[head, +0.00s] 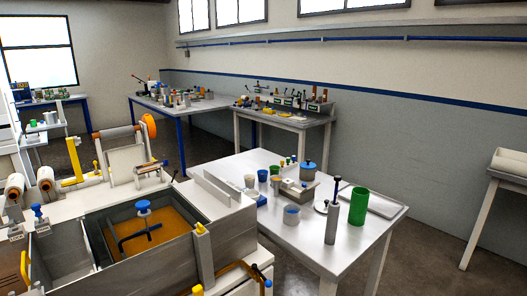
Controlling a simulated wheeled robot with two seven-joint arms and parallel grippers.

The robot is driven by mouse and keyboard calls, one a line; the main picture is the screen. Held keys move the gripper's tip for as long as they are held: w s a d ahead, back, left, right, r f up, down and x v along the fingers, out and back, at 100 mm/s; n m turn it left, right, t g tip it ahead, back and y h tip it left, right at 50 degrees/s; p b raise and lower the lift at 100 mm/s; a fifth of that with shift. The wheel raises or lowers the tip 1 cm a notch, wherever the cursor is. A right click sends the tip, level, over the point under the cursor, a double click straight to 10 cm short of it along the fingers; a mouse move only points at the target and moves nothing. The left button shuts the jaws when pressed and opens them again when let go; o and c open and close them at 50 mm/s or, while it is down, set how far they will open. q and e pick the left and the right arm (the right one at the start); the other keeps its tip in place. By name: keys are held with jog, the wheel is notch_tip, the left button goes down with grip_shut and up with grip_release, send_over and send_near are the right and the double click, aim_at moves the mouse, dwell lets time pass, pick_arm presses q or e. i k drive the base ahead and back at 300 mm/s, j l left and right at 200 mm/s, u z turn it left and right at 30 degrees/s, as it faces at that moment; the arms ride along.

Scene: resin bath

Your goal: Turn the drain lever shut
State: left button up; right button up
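The resin bath (205,265) is a grey steel tank at the lower left, with amber liquid (165,236) in its larger compartment. A blue-topped stirrer or valve (143,207) stands in that liquid. At the tank's lower right corner, an orange-brown bent bar or pipe (240,267) runs low along the outside, with a small blue end (267,283) beside it. This may be the drain lever, but I cannot tell for sure, nor whether it is open or shut. Neither of my grippers is in view.
A white table (335,262) right of the bath holds cups, a green cylinder (358,206) and a grey cylinder with a black rod (332,222). Rollers (146,128) stand behind the bath. The floor at the lower right (430,270) is clear.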

aim_at(268, 283)
jog(key=u, duration=0.65)
jog(key=l+u, duration=0.1)
jog(key=u, duration=0.35)
jog(key=l+u, duration=0.15)
jog(key=u, duration=0.3)
jog(key=l+u, duration=0.1)
jog(key=u, duration=0.35)
jog(key=k+l+u, duration=0.1)
jog(key=u, duration=0.8)
jog(key=k+l, duration=0.05)
